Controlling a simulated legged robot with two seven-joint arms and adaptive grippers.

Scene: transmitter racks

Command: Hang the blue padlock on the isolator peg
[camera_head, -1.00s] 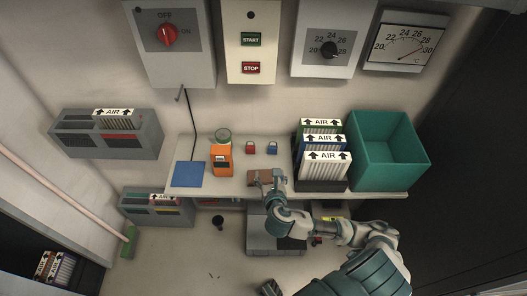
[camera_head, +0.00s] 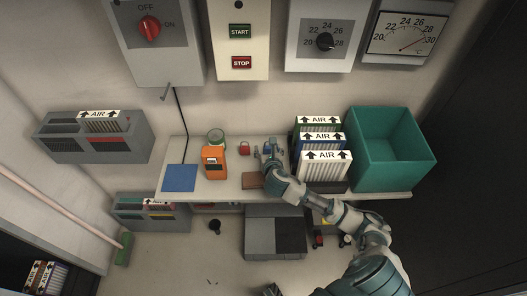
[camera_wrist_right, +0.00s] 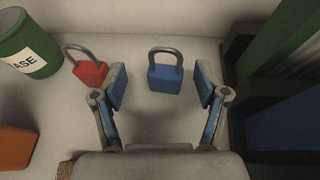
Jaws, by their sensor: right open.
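The blue padlock (camera_wrist_right: 165,76) stands upright on the shelf, its grey shackle up. In the wrist view it sits between and just beyond the fingertips of my right gripper (camera_wrist_right: 162,88), apart from both. My right gripper (camera_head: 266,152) is open and empty, low over the shelf; its fingers partly cover the padlock in the head view. The isolator (camera_head: 150,32) with a red knob is on the wall at upper left. Its short grey peg (camera_head: 166,95) sticks out below the box, with nothing on it. A small grey part, perhaps my left gripper (camera_head: 272,290), shows at the bottom edge.
A red padlock (camera_wrist_right: 90,70) stands left of the blue one. A green can (camera_wrist_right: 28,45) and an orange device (camera_head: 214,162) are farther left. AIR filters (camera_head: 325,168) and a green bin (camera_head: 390,150) stand right. A blue mat (camera_head: 180,178) and brown block (camera_head: 252,181) lie on the shelf.

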